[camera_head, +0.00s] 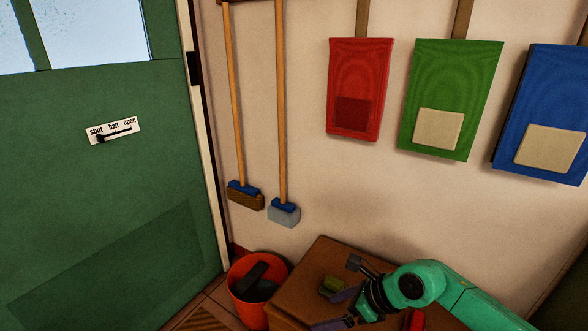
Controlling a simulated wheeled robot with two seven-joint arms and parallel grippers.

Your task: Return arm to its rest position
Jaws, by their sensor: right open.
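My right arm comes in from the lower right as a green arm, and its right gripper (334,309) is over the wooden cabinet top (323,257). Its two fingers are spread apart, pointing left, with nothing seen between them. My left gripper is not in view.
An orange bucket (238,271) with dark things inside stands left of the cabinet. Two long-handled brushes (245,195) hang on the wall. Red (358,70), green (455,80) and blue (550,90) pouches hang above. A green door (60,190) is at left.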

